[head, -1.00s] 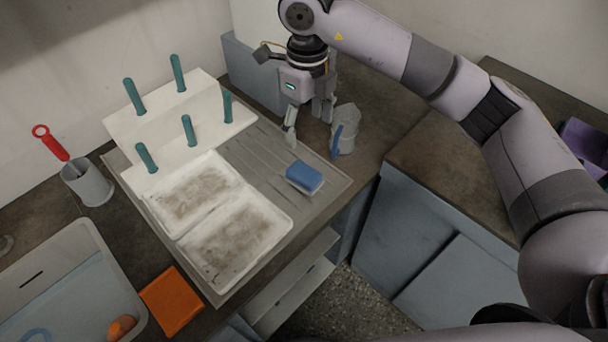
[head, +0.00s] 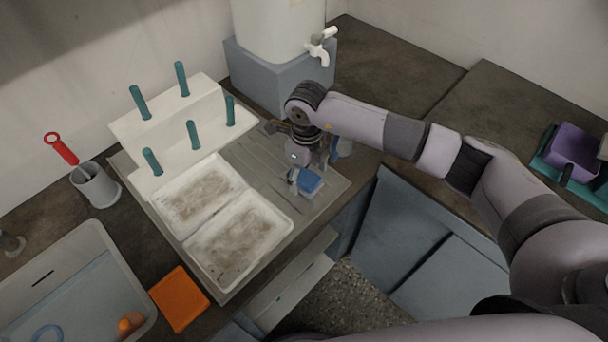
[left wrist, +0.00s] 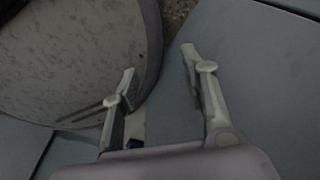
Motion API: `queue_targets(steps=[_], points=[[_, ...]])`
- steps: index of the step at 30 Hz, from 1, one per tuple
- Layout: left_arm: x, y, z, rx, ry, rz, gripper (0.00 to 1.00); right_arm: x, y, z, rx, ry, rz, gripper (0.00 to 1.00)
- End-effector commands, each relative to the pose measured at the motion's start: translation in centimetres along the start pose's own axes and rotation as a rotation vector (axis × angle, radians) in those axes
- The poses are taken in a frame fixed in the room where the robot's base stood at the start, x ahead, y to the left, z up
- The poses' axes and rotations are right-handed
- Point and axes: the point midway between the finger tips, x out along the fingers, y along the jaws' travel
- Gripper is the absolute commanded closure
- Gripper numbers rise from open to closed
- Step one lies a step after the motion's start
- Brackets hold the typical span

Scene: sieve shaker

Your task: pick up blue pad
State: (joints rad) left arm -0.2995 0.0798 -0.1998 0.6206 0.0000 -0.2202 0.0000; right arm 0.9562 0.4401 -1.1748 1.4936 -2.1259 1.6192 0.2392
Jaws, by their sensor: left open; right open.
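The blue pad (head: 309,181) lies on the right part of the grey ribbed drainboard (head: 322,203). Its near and right sides show in the head view, and my right gripper covers part of it. My right gripper (head: 306,180) points down right over the pad, with its fingers at the pad's left and back edges. It is open; whether the fingers touch the pad cannot be told. My left gripper is out of the head view. In the left wrist view the left gripper (left wrist: 160,75) is open and empty, above the floor and grey cabinet fronts.
White trays (head: 240,236) with brown residue lie left of the pad. A white rack (head: 170,118) with teal pegs stands behind them. An orange pad (head: 179,298) lies near the sink.

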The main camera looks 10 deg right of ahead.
Motion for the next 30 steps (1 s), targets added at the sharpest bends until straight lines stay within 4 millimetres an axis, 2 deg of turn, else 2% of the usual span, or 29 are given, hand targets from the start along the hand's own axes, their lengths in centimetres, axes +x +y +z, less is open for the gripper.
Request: queue_targets(steps=[4, 11, 30], points=[[-0.3, 0.01, -0.02, 0.0, 0.0, 0.0, 0.59, 1.22, 0.06, 0.0, 0.0, 0.0, 0.0, 0.3], [-0.24, 0.02, 0.0, 0.0, 0.0, 0.0, 0.59, 1.36, 0.04, 0.02, -0.001, -0.001, -0.001, 0.3], [-0.24, 0.04, 0.03, 0.0, -0.001, 0.0, 0.59, 1.3, 0.01, 0.02, 0.0, -0.001, -0.001, 0.73]])
